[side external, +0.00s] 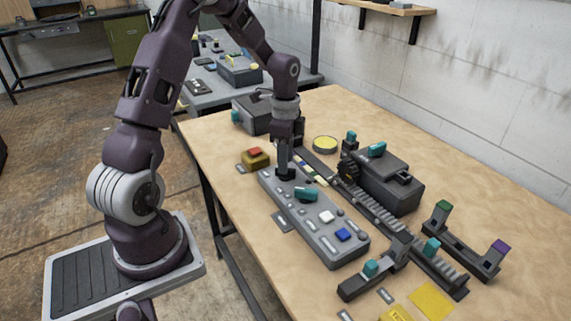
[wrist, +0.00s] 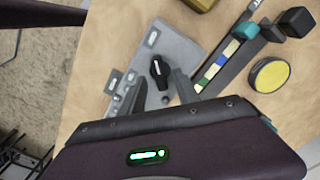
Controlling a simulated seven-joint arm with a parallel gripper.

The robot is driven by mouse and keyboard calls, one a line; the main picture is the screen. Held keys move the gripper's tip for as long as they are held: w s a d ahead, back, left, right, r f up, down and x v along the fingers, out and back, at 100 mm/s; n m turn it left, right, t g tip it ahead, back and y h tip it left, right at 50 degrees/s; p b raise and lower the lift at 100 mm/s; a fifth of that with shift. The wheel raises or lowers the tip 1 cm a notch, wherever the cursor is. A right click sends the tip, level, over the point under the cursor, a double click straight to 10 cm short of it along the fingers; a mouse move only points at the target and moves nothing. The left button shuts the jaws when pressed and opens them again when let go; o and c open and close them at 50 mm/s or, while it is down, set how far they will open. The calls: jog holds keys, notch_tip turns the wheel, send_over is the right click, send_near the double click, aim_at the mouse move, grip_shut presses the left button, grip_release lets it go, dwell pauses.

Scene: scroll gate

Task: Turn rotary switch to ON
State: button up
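The grey control panel (side external: 318,233) lies on the wooden table. The black rotary switch (wrist: 158,68) with a pale pointer mark sits near the panel's far end. My gripper (wrist: 162,80) points down over that end, with its two dark fingers spread apart on either side of the switch's near part. In the side view my gripper (side external: 284,170) hides most of the switch, and I cannot tell whether the fingers touch it. The ON marking is too small to read.
A teal knob (side external: 306,194), a white button (side external: 326,217) and a blue button (side external: 344,234) sit nearer on the panel. A yellow box with a red button (side external: 255,158) stands left of it. A toothed rack (side external: 380,212) and dark housing (side external: 390,182) stand right.

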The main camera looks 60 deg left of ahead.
notch_tip(320, 180, down, 2)
jog(key=shift+f, duration=0.1)
jog(key=shift+c, duration=0.2)
grip_shut()
